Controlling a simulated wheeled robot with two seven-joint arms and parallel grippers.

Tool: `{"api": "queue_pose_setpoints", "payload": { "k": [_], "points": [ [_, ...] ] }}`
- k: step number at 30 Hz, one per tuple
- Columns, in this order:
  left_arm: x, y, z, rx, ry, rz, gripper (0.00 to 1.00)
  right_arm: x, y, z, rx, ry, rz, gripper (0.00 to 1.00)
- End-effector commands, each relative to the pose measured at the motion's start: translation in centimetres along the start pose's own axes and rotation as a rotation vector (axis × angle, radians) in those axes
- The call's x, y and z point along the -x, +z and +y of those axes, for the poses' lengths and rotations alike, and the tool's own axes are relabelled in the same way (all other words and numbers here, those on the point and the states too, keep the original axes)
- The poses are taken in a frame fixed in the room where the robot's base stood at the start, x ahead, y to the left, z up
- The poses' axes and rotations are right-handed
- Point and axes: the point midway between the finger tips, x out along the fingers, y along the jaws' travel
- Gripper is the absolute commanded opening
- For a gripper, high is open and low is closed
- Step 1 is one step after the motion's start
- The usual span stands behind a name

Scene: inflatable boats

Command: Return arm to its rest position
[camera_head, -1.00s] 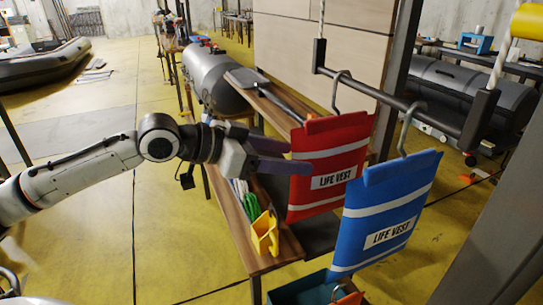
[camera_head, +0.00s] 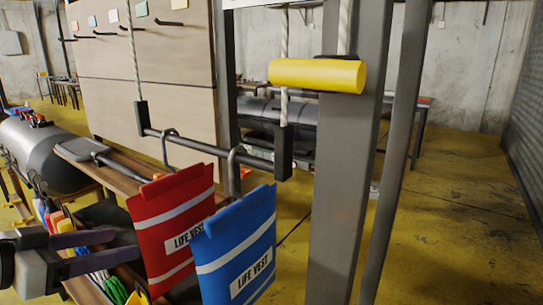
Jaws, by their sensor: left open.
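My left gripper (camera_head: 98,252) shows at the lower left in the head view. Its purple fingers are apart, empty, and point right toward the red life vest (camera_head: 170,225). The red vest hangs by a hook from a dark horizontal bar (camera_head: 205,147). The blue life vest (camera_head: 238,250) hangs by another hook on the same bar, to the right and in front of the red one. I cannot tell whether the fingertips touch the red vest. Most of my left arm is outside the picture. My right gripper is not in view.
A wooden shelf (camera_head: 125,170) stands behind the left gripper, with a grey cylindrical tank (camera_head: 40,155) at the far left. A grey post (camera_head: 348,190) and a yellow roller (camera_head: 318,76) stand right of the vests. Open yellow floor (camera_head: 450,230) lies at the right.

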Motion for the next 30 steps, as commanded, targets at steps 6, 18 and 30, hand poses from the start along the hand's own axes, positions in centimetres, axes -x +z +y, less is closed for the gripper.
{"api": "queue_pose_setpoints", "payload": {
  "k": [6, 18, 30],
  "points": [
    [-3.2, 12.4, -1.6, 0.120, -0.111, -0.077, 0.58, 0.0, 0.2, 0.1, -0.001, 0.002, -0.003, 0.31],
    [-6.3, 34.5, 9.4, 0.211, -0.207, -0.283, 0.58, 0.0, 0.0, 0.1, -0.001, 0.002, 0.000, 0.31],
    [-7.3, 40.8, 21.9, 0.196, -0.180, -0.365, 0.58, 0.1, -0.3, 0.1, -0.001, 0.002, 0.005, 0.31]
  ]
}}
